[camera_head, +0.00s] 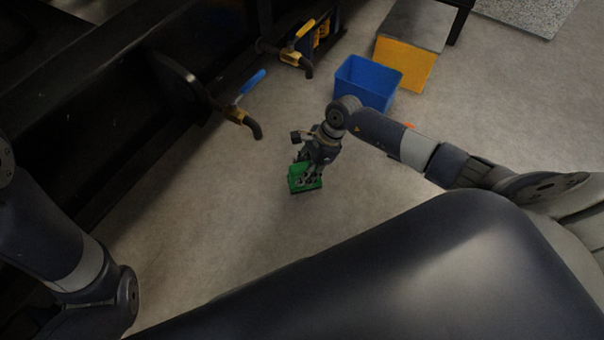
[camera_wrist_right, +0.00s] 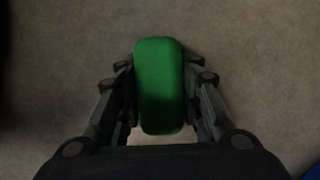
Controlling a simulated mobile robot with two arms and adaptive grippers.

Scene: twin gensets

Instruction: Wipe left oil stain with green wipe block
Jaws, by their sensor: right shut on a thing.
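The green wipe block (camera_head: 305,179) is in my right gripper (camera_head: 309,174), low over the floor in the middle of the head view. In the right wrist view the green block (camera_wrist_right: 160,85) sits upright between both fingers, and the gripper is shut on it. I cannot tell whether the block touches the floor. No oil stain can be made out in either view. My left arm shows at the left of the head view, but its gripper is not in view.
A blue bin (camera_head: 368,82) and a yellow box with a grey top (camera_head: 405,66) stand at the back. A valve pipe with a blue handle (camera_head: 238,112) and another with a yellow handle (camera_head: 292,54) stick out from the black machine frame at left. The floor around the block is clear.

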